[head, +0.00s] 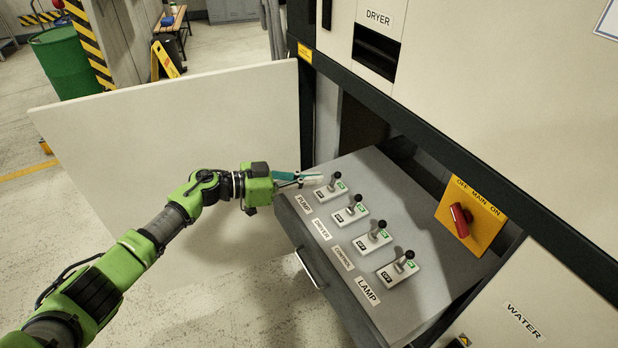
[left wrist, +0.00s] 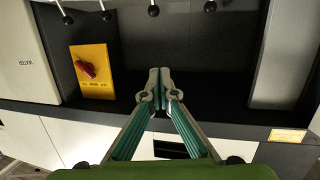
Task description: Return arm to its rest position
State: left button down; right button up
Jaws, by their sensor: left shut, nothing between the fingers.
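My left arm comes in from the left in the head view. Its gripper (head: 316,179) is shut and empty, just left of the PUMP switch lever (head: 337,176) on a grey slanted panel (head: 400,208). I cannot tell whether the fingertips touch that switch. Three similar levers with black knobs follow down the panel; the lowest is the LAMP lever (head: 408,255). In the left wrist view, the shut fingers (left wrist: 160,82) point at dark surface, with several lever knobs (left wrist: 153,10) along the top edge. My right gripper is not in view.
A yellow main switch plate (head: 478,212) with a red knob (head: 460,220) is right of the panel. A pale open door (head: 170,140) stands behind my left arm. A drawer handle (head: 308,270) is on the panel's front. Floor at lower left is clear.

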pick_arm(q)
jog(key=shift+s+a+r, duration=0.25)
jog(key=shift+a+r, duration=0.1)
jog(key=shift+a, duration=0.05)
jog(key=shift+d, duration=0.1)
